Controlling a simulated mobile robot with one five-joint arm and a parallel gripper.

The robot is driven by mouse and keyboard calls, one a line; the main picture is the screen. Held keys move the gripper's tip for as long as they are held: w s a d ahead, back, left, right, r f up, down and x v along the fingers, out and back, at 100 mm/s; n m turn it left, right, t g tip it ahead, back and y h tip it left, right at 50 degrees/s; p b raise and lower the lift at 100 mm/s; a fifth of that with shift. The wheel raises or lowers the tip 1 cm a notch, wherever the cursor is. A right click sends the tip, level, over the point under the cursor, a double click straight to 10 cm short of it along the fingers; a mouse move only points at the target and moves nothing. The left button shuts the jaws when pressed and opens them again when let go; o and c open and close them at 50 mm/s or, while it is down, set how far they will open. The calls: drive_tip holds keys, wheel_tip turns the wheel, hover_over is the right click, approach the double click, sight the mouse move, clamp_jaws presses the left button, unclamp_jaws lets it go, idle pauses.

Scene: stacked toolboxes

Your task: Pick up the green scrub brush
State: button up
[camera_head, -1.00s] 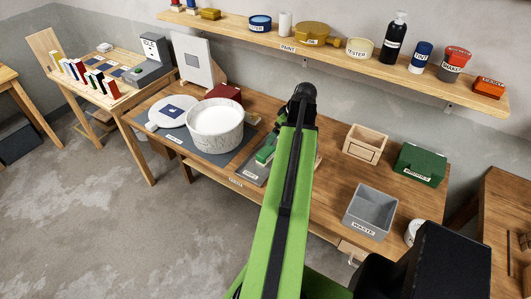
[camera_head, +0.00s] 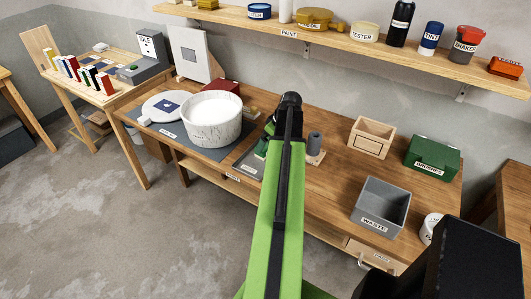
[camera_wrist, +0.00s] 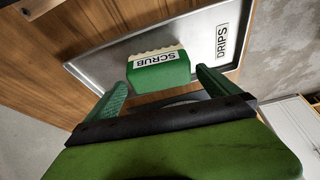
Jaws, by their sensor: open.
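The green scrub brush (camera_wrist: 158,72) is a block with a white label reading SCRUB and pale bristles along its far side. It lies on the grey drip tray (camera_wrist: 100,64) in the wrist view. My gripper (camera_wrist: 160,80) is open, with one green finger to the left of the brush and one to the right. The brush appears between the fingers, with gaps on both sides; I cannot tell how far above the tray the fingertips are. In the head view my arm hides most of the gripper area, and I cannot make out the brush for certain.
A white bucket (camera_head: 213,127) stands left of my arm on the bench. A grey cylinder (camera_head: 314,143) stands close on the right. Farther right are a wooden box (camera_head: 371,139), a grey waste bin (camera_head: 381,207) and a green brushes box (camera_head: 432,158). A loaded shelf (camera_head: 340,47) hangs behind.

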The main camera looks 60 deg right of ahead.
sight(267, 144)
drive_tip(key=b+x, duration=0.3)
drive_tip(key=x, duration=0.1)
drive_tip(key=shift+d+f, duration=0.1)
drive_tip(key=shift+f, duration=0.1)
drive_tip(key=shift+r, duration=0.2)
drive_tip(key=c, duration=1.1)
drive_tip(key=shift+c, duration=0.2)
drive_tip(key=r+p, duration=0.1)
drive_tip(key=p, duration=0.1)
drive_tip(key=r+p, duration=0.1)
drive_tip(key=r, duration=0.1)
drive_tip(key=r+p, duration=0.2)
drive_tip(key=shift+s+d+r+p, duration=0.15)
drive_tip(key=shift+s+r+p, duration=0.05)
drive_tip(key=shift+s+p, duration=0.15)
drive_tip(key=s+d+r+p, duration=0.5)
drive_tip(key=s, duration=0.4)
drive_tip(key=shift+s+r+p, duration=0.3)
drive_tip(key=shift+s, duration=0.05)
drive_tip(key=shift+d, duration=0.1)
